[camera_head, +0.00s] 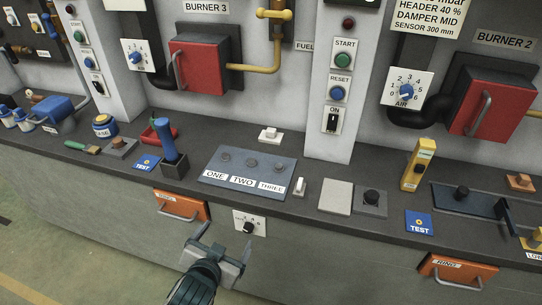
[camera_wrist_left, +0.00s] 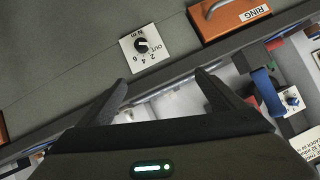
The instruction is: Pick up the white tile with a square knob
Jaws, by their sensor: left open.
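A small white tile with a raised white knob (camera_head: 270,134) lies flat at the back of the grey counter, behind the ONE/TWO/THREE board. The knob looks blocky, but its shape is too small to be sure of. My left gripper (camera_head: 226,239) is open and empty in front of the counter's front face, below and nearer than the tile, well apart from it. In the left wrist view its two dark fingers (camera_wrist_left: 160,88) are spread with nothing between them. I cannot make out the tile in that view. My right gripper is not in view.
The blue-grey board (camera_head: 238,184) lies in front of the tile. A blue upright handle (camera_head: 168,141) stands to its left. A small white block (camera_head: 299,187) and a plain pale tile (camera_head: 336,197) lie to its right. A dial plate (camera_head: 249,223) and orange drawer (camera_head: 181,206) are on the front face.

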